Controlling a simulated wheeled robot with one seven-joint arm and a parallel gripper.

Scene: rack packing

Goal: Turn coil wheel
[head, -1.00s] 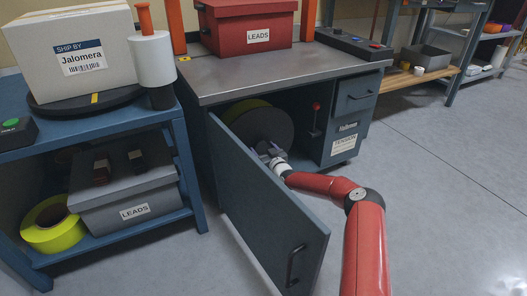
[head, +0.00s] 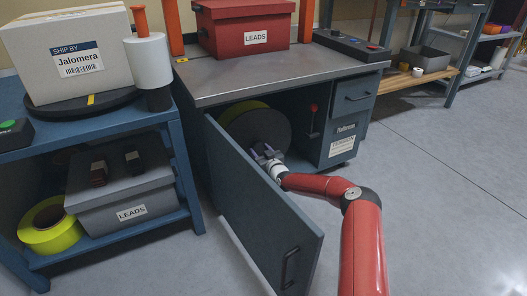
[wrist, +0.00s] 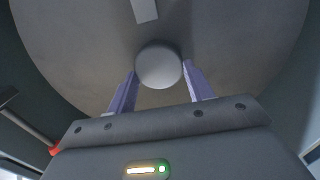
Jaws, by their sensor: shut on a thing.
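The coil wheel (head: 262,129) is a large dark grey disc inside the open cabinet under the metal-topped bench. Yellow-green material shows behind its upper left edge. In the wrist view the wheel's face (wrist: 225,40) fills most of the picture, with a pale strip (wrist: 145,9) at the top and a round grey hub or knob (wrist: 159,67) near the middle. My gripper (head: 266,152) reaches into the cabinet at the wheel. In the wrist view its two purple fingers (wrist: 159,82) stand on either side of the knob, shut on it. The wheel's lower part is hidden by my gripper and the door.
The cabinet door (head: 262,208) hangs open to the left of my arm. A red-knobbed lever (head: 313,118) stands inside at the right. A drawer unit (head: 347,118) bounds the opening's right side. Open floor (head: 430,190) lies right.

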